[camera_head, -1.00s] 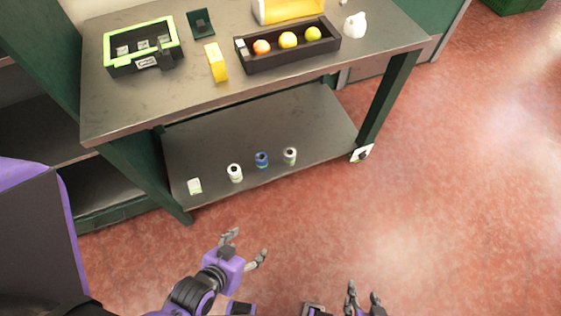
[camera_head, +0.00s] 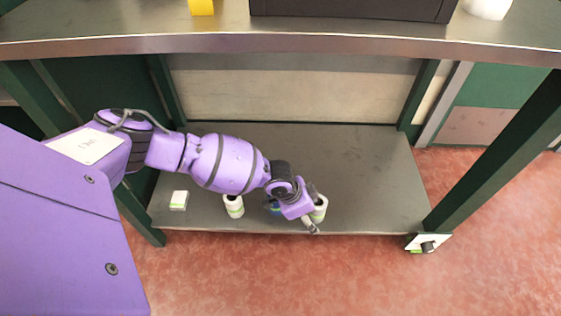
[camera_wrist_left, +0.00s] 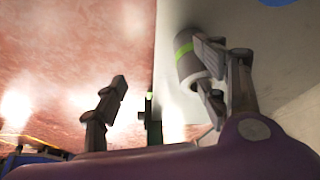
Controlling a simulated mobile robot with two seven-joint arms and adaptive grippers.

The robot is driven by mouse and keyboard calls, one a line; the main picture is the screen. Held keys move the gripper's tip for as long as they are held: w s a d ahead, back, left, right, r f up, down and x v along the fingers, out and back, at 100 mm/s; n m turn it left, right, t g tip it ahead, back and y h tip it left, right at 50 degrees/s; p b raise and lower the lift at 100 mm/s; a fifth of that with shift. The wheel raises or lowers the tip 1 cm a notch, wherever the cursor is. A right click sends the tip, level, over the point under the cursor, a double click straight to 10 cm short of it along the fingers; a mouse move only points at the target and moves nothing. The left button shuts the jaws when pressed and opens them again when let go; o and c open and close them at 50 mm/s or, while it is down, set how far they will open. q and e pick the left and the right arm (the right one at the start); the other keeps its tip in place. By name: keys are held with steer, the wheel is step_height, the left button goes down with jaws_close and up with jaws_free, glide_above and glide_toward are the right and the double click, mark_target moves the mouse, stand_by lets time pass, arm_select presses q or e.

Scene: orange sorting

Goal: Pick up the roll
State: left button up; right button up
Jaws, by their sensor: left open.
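A white roll (camera_head: 321,208) stands on the lower shelf, partly hidden by my left gripper (camera_head: 312,213), which is right beside it. Another white roll with a green band (camera_head: 233,207) stands further left. A blue roll (camera_head: 270,205) between them is mostly hidden by my left wrist. My right gripper is out of view.
The tabletop (camera_head: 400,38) hangs above my left arm and carries a black tray (camera_head: 350,8). A green table leg (camera_head: 490,165) is at the right. The shelf's right part is clear.

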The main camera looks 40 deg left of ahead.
mark_target(318, 207)
arm_select(q)
steer(key=shift+y, duration=0.3)
steer(key=w+f+b, duration=0.1)
steer(key=w+a+b, duration=0.1)
steer(key=w, duration=0.1)
steer(key=w+f, duration=0.1)
steer(key=w, duration=0.1)
steer(key=shift+w+a+f+b, duration=0.2)
steer(key=shift+a+f+b, duration=0.1)
steer(key=shift+b, duration=0.1)
steer(key=b+x, duration=0.1)
steer(key=x, duration=0.1)
steer(key=b+x, duration=0.2)
steer(key=shift+w+d+f, duration=0.1)
steer(key=shift+w+d, duration=0.05)
steer(key=shift+w, duration=0.2)
steer(key=shift+w+f, duration=0.1)
steer(key=shift+f, duration=0.05)
steer(key=c, duration=1.2)
steer(key=shift+c, duration=0.2)
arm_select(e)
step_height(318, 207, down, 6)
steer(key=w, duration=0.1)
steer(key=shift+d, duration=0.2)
